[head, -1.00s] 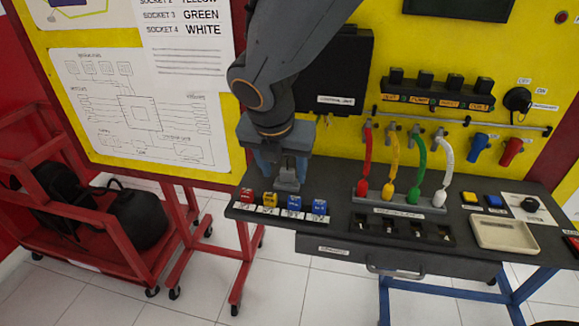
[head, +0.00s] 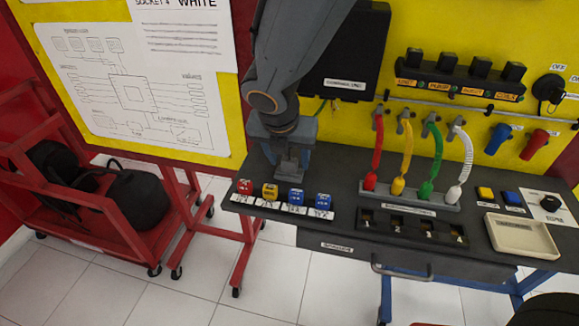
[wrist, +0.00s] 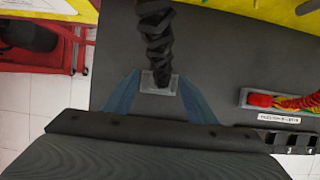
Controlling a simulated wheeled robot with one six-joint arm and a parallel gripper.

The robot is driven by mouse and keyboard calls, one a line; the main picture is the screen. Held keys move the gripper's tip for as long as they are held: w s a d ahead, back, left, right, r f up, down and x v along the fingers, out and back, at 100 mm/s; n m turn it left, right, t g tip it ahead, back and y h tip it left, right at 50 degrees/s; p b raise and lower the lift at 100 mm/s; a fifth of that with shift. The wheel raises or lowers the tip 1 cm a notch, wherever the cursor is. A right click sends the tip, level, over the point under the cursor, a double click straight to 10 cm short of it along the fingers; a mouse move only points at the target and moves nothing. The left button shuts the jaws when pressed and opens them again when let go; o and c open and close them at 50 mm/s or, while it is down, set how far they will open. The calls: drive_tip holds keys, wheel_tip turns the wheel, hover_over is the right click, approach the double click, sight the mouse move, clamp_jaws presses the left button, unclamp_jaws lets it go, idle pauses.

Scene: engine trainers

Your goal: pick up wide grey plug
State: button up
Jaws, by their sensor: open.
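The wide grey plug (wrist: 160,86) is a pale grey block at the end of a thick, black, ribbed cable (wrist: 156,40) in the wrist view. In the head view my gripper (head: 287,155) points down over the left part of the bench, behind the row of coloured cubes. A grey block, which looks like the plug (head: 289,170), shows below and between the fingers there. The cable is hidden behind my arm in the head view.
Several labelled cubes (head: 270,190) stand along the bench's front left edge. To the right are a holder with coloured hoses (head: 410,193), a dark slotted strip (head: 412,228) and a beige tray (head: 522,236). A red cart (head: 100,215) stands left of the bench.

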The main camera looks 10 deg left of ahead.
drive_tip(key=shift+w+d+f, duration=0.1)
drive_tip(key=shift+w+f, duration=0.15)
drive_tip(key=shift+f, duration=0.2)
drive_tip(key=c, duration=0.7)
